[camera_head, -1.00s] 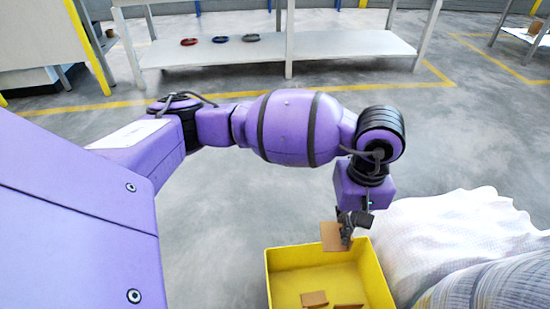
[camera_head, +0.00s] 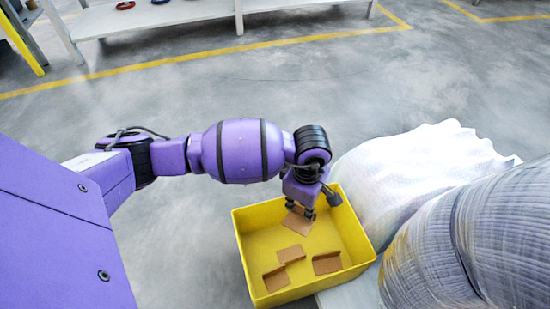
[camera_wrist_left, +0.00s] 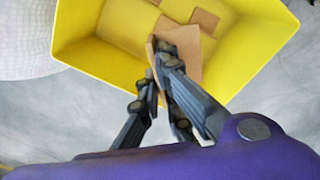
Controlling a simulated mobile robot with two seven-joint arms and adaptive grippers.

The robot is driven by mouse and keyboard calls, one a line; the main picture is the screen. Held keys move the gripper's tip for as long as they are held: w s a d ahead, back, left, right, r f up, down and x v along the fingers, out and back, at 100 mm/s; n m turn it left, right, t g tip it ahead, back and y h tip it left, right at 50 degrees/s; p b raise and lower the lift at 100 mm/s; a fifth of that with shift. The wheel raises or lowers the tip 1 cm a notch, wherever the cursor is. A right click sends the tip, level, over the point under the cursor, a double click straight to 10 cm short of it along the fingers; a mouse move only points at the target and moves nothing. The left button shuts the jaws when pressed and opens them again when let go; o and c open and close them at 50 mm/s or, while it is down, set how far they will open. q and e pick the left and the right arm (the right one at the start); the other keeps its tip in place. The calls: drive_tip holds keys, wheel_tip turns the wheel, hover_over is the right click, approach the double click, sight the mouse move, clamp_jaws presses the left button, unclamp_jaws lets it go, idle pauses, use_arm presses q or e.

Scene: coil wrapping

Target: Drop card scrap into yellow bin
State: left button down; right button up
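The yellow bin (camera_head: 352,222) stands at the lower middle of the head view, and its inside also shows in the wrist view (camera_wrist_left: 110,30). My left gripper (camera_head: 300,211) points down over the bin's far part. A brown card scrap (camera_head: 296,225) is just below the fingertips, tilted. In the wrist view the scrap (camera_wrist_left: 197,48) lies close behind one finger; whether it still touches is unclear. Several other brown card pieces (camera_head: 327,263) lie on the bin floor. My right gripper is out of view.
A large white-wrapped coil (camera_head: 420,165) and a grey ribbed roll (camera_head: 480,235) stand close to the right of the bin. A white shelf table (camera_head: 180,12) is at the back. The grey floor left of the bin is clear.

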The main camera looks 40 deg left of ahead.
sight(302, 207)
use_arm(q)
drive_tip(key=shift+f+b, duration=0.35)
drive_tip(key=shift+f, duration=0.75)
drive_tip(key=c, duration=2.4)
unclamp_jaws()
drive_tip(key=shift+r, duration=0.1)
drive_tip(key=o, duration=0.5)
drive_tip(key=shift+o, duration=0.2)
drive_tip(key=shift+w, duration=0.1)
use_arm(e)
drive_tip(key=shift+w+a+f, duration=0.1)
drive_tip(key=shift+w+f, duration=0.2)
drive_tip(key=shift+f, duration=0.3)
use_arm(q)
drive_tip(key=shift+r, duration=0.2)
wheel_tip(302, 207, up, 12)
drive_tip(key=shift+f, duration=0.15)
drive_tip(key=shift+f, duration=0.1)
